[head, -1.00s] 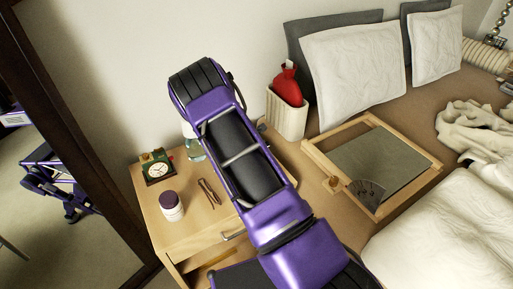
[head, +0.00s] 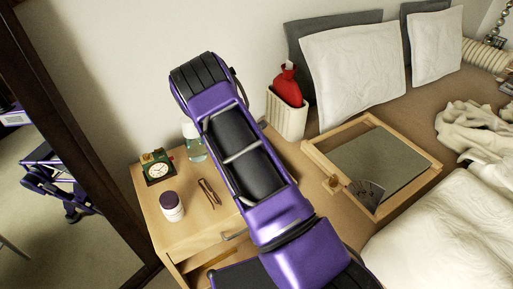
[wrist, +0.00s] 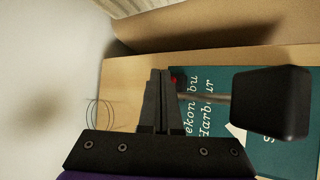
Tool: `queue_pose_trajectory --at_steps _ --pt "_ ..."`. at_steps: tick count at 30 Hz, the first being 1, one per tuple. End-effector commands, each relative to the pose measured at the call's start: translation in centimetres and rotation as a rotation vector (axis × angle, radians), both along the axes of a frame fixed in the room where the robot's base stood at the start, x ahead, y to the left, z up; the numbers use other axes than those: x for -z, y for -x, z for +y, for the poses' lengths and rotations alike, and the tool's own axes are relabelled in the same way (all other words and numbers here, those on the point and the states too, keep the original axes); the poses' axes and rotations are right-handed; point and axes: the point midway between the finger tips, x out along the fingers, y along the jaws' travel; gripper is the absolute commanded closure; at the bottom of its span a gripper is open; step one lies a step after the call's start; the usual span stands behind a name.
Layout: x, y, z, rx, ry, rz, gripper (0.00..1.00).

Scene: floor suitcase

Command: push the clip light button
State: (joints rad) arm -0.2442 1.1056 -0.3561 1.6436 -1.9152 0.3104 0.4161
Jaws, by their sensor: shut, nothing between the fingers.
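The clip light shows in the wrist view: a dark lamp head (wrist: 272,102) on a thin stem, which runs left to a small dark clip with a red button (wrist: 175,79). It lies over a teal book (wrist: 215,135) with white lettering. My gripper (wrist: 160,73) is shut and empty, its fingertips just left of the red button. I cannot tell whether they touch it. In the head view my purple arm covers the gripper, the clip light and the book.
The wooden nightstand (head: 185,234) bears a clock (head: 157,167), a lidded jar (head: 171,207), a clear bottle (head: 194,148) and a brown clip-like item (head: 209,193). A cream bin (head: 287,118) holds a red hot-water bottle (head: 288,86). A framed tray (head: 318,163) lies on the bed.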

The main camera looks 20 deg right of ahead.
Motion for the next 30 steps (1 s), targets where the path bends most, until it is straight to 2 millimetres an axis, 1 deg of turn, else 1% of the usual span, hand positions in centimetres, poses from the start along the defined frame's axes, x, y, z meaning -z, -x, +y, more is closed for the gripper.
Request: queue_pose_trajectory --at_steps 4,7,18,21,30 --pt "-0.1 0.0 0.0 0.0 0.0 0.0 1.0" --pt "-0.7 0.0 0.0 0.001 -0.001 0.0 1.0" --pt "-4.4 0.0 0.0 0.001 -0.001 -0.002 1.0" --pt "-5.0 0.0 0.0 -0.001 0.0 -0.001 1.0" --pt "-5.0 0.0 0.0 0.0 0.0 0.0 1.0"
